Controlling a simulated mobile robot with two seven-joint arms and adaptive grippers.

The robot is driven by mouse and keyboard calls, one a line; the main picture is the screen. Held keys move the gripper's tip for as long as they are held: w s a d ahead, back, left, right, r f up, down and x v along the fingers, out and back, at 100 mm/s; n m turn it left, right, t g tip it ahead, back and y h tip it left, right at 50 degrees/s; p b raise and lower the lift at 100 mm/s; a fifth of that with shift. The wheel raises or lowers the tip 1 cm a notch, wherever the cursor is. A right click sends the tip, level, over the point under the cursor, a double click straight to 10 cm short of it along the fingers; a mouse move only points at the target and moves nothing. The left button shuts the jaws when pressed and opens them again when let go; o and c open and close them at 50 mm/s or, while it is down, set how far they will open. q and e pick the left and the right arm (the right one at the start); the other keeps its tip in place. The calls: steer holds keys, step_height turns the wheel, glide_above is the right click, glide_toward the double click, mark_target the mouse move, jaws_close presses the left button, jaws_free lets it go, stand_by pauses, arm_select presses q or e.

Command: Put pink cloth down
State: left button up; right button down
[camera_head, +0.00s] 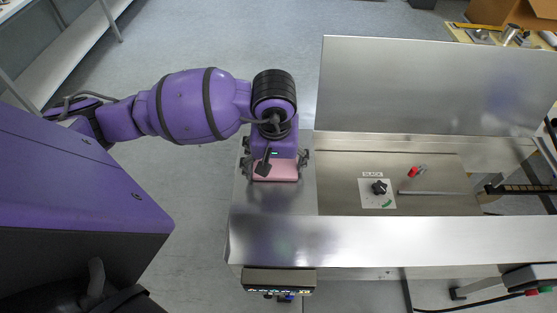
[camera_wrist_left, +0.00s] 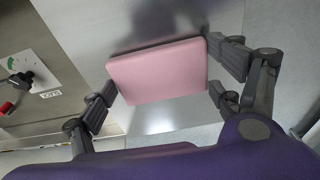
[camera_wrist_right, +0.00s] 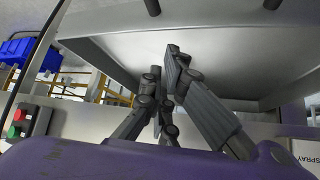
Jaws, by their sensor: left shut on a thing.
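The pink cloth (camera_head: 287,172) is a flat, folded block at the left end of the steel machine top. My left gripper (camera_head: 276,163) is over it, with one finger at each side. In the left wrist view the cloth (camera_wrist_left: 158,75) spans between the two fingers of the gripper (camera_wrist_left: 165,80), which is shut on it. Whether the cloth touches the steel under it is hard to tell. My right gripper (camera_wrist_right: 168,78) shows only in the right wrist view; its fingers are together, with nothing seen between them.
The steel top (camera_head: 270,222) is bare around the cloth. To its right are a black knob (camera_head: 379,187) and a red-handled lever (camera_head: 413,172). A tall metal panel (camera_head: 420,85) stands behind. In the right wrist view are a blue bin (camera_wrist_right: 62,55) and red and green buttons (camera_wrist_right: 17,123).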

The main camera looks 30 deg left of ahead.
mark_target(275, 174)
steer(key=shift+w+r, duration=0.3)
steer(key=shift+w, duration=0.05)
arm_select(q)
steer(key=shift+f, duration=0.1)
steer(key=o, duration=0.9)
arm_select(e)
steer(key=shift+s+d+f, duration=0.25)
steer(key=shift+s+f, duration=0.05)
steer(key=shift+s, duration=0.1)
arm_select(q)
steer(key=shift+r, duration=0.55)
arm_select(e)
steer(key=shift+w+a+r, duration=0.15)
steer(key=shift+a+r, duration=0.1)
arm_select(q)
steer(key=r, duration=0.3)
steer(key=s+r, duration=0.1)
steer(key=r, duration=0.3)
steer(key=d+r, duration=0.1)
steer(key=r, duration=0.3)
steer(key=shift+s+r, duration=0.1)
steer(key=shift+s, duration=0.2)
arm_select(e)
steer(key=shift+d+f, duration=0.1)
steer(key=shift+d, duration=0.1)
